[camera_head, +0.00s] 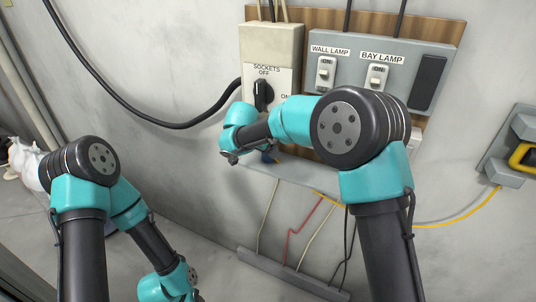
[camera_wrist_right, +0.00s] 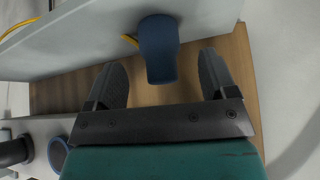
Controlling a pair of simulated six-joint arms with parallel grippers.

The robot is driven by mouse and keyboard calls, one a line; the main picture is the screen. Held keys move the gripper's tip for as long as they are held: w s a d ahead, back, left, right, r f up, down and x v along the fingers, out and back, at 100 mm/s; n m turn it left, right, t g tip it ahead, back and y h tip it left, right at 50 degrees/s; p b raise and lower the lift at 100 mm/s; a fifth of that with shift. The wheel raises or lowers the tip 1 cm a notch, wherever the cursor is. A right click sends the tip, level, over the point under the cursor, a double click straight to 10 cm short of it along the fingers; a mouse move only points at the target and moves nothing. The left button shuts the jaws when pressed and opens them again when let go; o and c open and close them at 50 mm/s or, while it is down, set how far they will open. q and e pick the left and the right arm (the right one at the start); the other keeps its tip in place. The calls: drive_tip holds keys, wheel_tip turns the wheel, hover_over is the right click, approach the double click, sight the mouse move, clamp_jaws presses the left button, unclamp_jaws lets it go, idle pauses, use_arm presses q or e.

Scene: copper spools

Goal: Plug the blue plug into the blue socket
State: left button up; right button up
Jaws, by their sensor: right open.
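My right gripper (camera_wrist_right: 162,68) is open, one finger on each side of the plug, with gaps visible on both sides. In the head view a bit of the blue plug (camera_head: 269,157) shows just below my right wrist. A blue ring (camera_wrist_right: 58,154) on a pale grey box at lower left of the wrist view looks like the blue socket; my right arm hides that area in the head view. My left arm is low at left; its fingers are unclear.
The sockets box (camera_head: 268,50) has a black rotary switch (camera_head: 263,95) set to OFF. The lamp switch panel (camera_head: 400,52) is to its right. A ledge (camera_head: 300,179) with hanging wires lies below. A yellow-and-black device (camera_head: 520,155) is at far right.

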drive_tip(key=shift+x, duration=1.9)
drive_tip(key=shift+c, duration=0.4)
drive_tip(key=c, duration=0.9)
drive_tip(key=shift+r, duration=0.2)
drive_tip(key=shift+s+a+r, duration=0.1)
drive_tip(key=shift+s+a, duration=0.05)
drive_tip(key=shift+s, duration=0.05)
drive_tip(key=s+a, duration=0.3)
drive_tip(key=s, duration=0.1)
drive_tip(key=s+a, duration=0.4)
drive_tip(key=s, duration=0.1)
drive_tip(key=s+a, duration=0.4)
drive_tip(key=shift+s+a, duration=0.1)
drive_tip(key=shift+s, duration=0.2)
